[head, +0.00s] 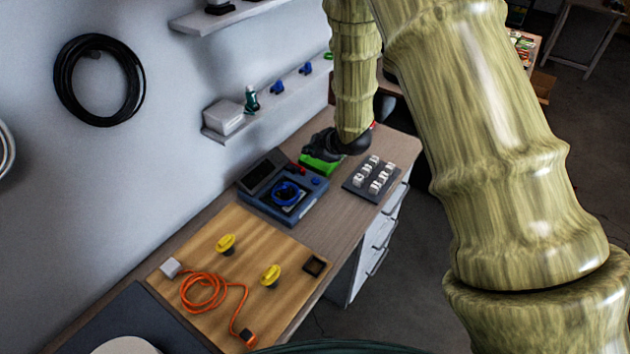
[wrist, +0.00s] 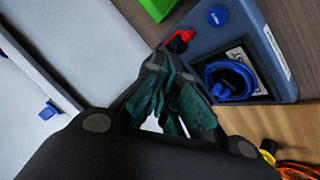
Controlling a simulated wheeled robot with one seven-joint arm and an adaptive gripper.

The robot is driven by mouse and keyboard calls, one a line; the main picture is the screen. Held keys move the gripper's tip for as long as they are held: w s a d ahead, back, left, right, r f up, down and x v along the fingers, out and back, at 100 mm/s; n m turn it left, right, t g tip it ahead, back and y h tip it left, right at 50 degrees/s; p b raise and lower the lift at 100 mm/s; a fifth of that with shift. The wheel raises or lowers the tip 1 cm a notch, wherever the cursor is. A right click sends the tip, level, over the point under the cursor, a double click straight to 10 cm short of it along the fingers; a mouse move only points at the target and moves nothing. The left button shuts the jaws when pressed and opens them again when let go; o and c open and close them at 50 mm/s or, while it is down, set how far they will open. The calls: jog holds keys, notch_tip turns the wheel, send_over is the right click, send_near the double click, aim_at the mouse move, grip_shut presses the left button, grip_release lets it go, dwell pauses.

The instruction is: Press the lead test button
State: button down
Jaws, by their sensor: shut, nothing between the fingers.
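The blue test box (head: 258,203) sits on the workbench with a dark screen, a blue coil (head: 286,193) and red parts. A round blue button (head: 316,181) is on its right side; it also shows in the wrist view (wrist: 218,16). A red part (wrist: 180,39) sticks out at the box edge. My gripper (head: 318,146) is beyond the box, over a green block (head: 318,165). In the wrist view my gripper (wrist: 168,72) is shut and empty, its fingers overlapping the near edge of the box, apart from the blue button. Whether the fingers touch anything is unclear.
A dark tray with white pieces (head: 370,178) is right of the box. A wooden board (head: 205,262) holds yellow knobs (head: 226,243) and an orange cable (head: 205,290). Wall shelves (head: 290,92) hang behind. Bare bench lies between box and tray.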

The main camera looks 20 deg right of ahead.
aim_at(313, 182)
jog(key=shift+s+f+b, duration=0.1)
jog(key=shift+f+b, duration=2.4)
jog(key=shift+f, duration=1.55)
jog(key=shift+f, duration=0.25)
jog(key=shift+d+f+b, duration=0.1)
jog(key=shift+f+b, duration=0.1)
jog(key=shift+b, duration=0.1)
jog(key=shift+f+b, duration=0.3)
jog(key=shift+f, duration=0.15)
jog(key=shift+r, duration=0.1)
jog(key=shift+r+p, duration=0.55)
jog(key=shift+r, duration=0.25)
jog(key=shift+r+p, duration=1.55)
jog(key=shift+r, duration=0.95)
